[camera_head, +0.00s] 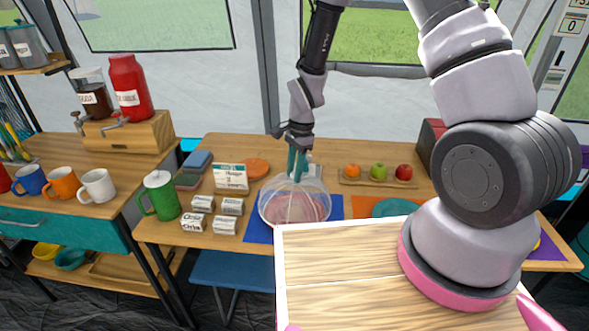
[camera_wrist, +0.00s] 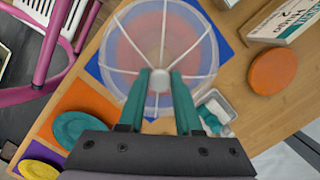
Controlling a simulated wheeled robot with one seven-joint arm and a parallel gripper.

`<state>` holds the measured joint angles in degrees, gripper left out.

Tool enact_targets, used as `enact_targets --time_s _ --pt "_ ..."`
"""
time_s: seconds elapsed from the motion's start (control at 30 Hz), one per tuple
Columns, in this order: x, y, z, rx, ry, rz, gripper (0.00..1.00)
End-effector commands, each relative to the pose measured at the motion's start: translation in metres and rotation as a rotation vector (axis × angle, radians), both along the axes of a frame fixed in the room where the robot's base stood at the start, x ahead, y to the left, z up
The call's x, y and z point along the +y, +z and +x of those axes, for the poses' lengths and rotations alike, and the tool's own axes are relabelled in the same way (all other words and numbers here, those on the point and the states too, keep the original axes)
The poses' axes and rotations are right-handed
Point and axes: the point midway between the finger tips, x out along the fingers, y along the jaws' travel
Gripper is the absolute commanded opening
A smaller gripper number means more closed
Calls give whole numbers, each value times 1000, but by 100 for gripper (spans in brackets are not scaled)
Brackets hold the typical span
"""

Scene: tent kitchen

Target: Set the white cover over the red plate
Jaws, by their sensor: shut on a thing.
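The white cover (camera_head: 283,191) is a see-through dome with white ribs. It stands over the red plate (camera_head: 298,208) on the blue mat (camera_head: 337,205). The red plate shows through the mesh. In the wrist view the cover (camera_wrist: 200,50) lies below and ahead of my fingers, with the reddish plate (camera_wrist: 140,45) blurred beneath it. My gripper (camera_head: 297,172) points down with teal fingers shut on the knob at the top of the cover. It also shows in the wrist view (camera_wrist: 161,85). I cannot tell whether the cover's rim touches the mat.
White labelled boxes (camera_head: 231,176) and a green mug (camera_head: 161,196) stand left of the cover. An orange disc (camera_head: 257,168) lies behind. A fruit tray (camera_head: 349,180) is at the back right. A teal plate (camera_head: 394,208) lies right on an orange mat.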

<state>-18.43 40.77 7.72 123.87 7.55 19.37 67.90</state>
Motion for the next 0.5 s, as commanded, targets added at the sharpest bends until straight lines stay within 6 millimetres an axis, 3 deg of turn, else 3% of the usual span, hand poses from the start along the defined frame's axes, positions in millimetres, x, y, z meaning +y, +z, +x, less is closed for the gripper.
enact_targets --time_s 0.5 --pt "0 -16 0 1 0 0 0"
